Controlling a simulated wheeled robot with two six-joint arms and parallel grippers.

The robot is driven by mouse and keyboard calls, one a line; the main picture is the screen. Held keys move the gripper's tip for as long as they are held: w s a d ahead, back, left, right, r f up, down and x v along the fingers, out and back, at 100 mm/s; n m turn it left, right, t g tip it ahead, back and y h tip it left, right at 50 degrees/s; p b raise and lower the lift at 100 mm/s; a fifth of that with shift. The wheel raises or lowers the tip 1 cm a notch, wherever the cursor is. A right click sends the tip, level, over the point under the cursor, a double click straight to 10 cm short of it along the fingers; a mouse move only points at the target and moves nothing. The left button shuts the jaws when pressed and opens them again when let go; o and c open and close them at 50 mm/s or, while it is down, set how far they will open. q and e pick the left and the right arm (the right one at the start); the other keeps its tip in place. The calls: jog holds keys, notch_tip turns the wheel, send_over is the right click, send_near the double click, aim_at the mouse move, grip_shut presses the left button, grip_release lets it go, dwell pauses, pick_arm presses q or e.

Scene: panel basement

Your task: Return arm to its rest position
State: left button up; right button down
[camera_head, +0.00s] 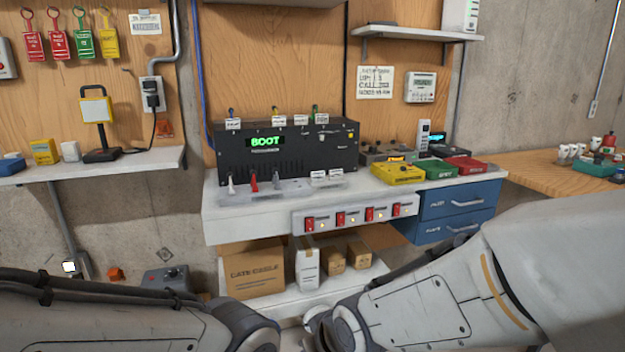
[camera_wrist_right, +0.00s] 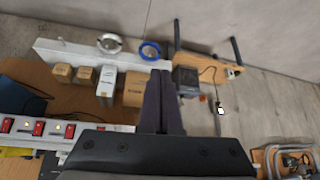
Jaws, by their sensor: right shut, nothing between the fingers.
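My right gripper (camera_wrist_right: 163,75) shows in the right wrist view with its two dark fingers pressed together and nothing between them. It points past the lower shelf with its boxes; I see no contact with them. In the head view my right arm (camera_head: 430,310) comes in from the right, bent in front of the bench, and its gripper is hidden. My left arm (camera_head: 110,318) lies along the lower left of the head view. Its gripper is out of view.
A black BOOT panel (camera_head: 288,155) stands on the white bench (camera_head: 232,225), with a red-switch strip (camera_head: 355,217) along its front. Cardboard boxes (camera_head: 255,270) sit on the low shelf below. Blue drawers (camera_head: 458,212) are at the right, close behind my right arm.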

jog(key=s+d+n+g+h, duration=0.1)
jog(key=s+d+g, duration=0.15)
jog(key=s, duration=0.55)
jog(key=s+d+n+g+h, duration=0.1)
jog(key=s+d+g, duration=0.15)
jog(key=s, duration=0.65)
notch_tip(320, 180, up, 17)
jog(key=p, duration=1.6)
jog(key=shift+m+g+h+p, duration=0.3)
jog(key=shift+g, duration=0.1)
